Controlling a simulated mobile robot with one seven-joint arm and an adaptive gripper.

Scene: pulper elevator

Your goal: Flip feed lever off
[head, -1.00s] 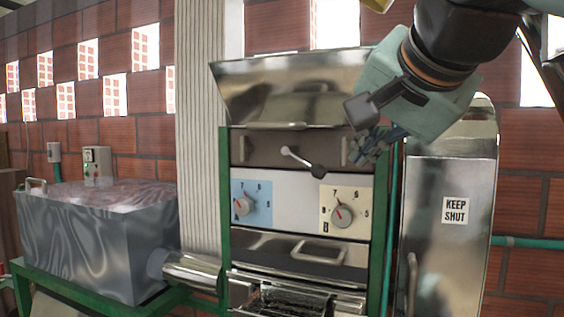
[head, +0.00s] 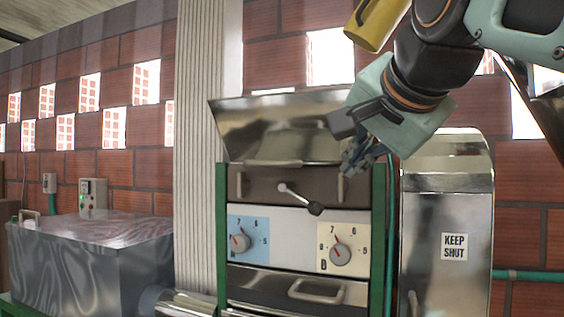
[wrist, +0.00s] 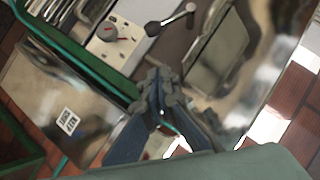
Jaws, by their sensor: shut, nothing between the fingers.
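The feed lever (head: 300,198) is a short metal rod with a black knob on the brown panel of the machine. Its knob end points down and to the right, above the dials. In the wrist view the lever (wrist: 172,20) shows near the top, with its black knob to the left. My gripper (head: 350,168) is in front of the panel's upper right corner, to the right of the lever and a little higher, apart from it. In the wrist view the fingers of my gripper (wrist: 158,78) are together and empty.
Below the lever are a blue-plated dial (head: 240,242) and a cream-plated dial (head: 341,254). A metal hopper (head: 270,130) rises above the panel. Green posts (head: 379,235) frame the machine. A metal cabinet marked KEEP SHUT (head: 447,205) stands to the right.

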